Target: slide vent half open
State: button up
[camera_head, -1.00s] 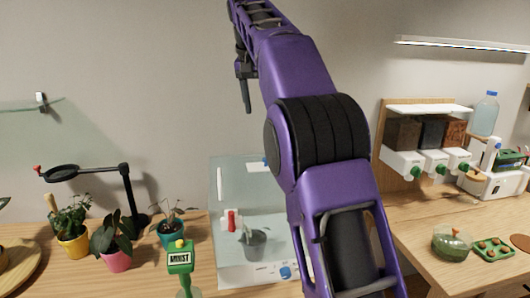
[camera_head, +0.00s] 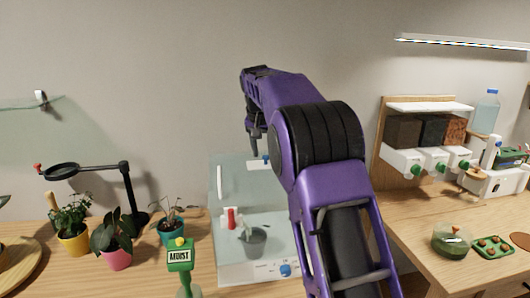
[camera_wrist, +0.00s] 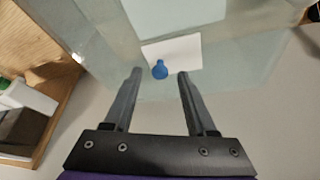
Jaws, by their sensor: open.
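The vent is a white plate (camera_wrist: 175,54) with a blue knob (camera_wrist: 160,69) on the top of a clear box (camera_head: 216,215). The plate (camera_head: 258,165) and knob (camera_head: 266,158) also show in the head view, partly behind my arm. My gripper (camera_wrist: 160,73) is open and empty in the wrist view, with the blue knob seen between its fingertips. I cannot tell how far the fingertips are above the knob. In the head view my gripper (camera_head: 254,150) points down over the back of the box.
Inside the box stands a grey pot (camera_head: 254,242) with a plant. Potted plants (camera_head: 117,258), a magnifier stand (camera_head: 128,190) and a green sign (camera_head: 180,257) are to the left. A dispenser rack (camera_head: 430,135) stands at the right.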

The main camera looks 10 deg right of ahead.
jog(key=shift+w+f, duration=0.1)
jog(key=shift+f, duration=0.15)
grip_shut()
dwell(1.4)
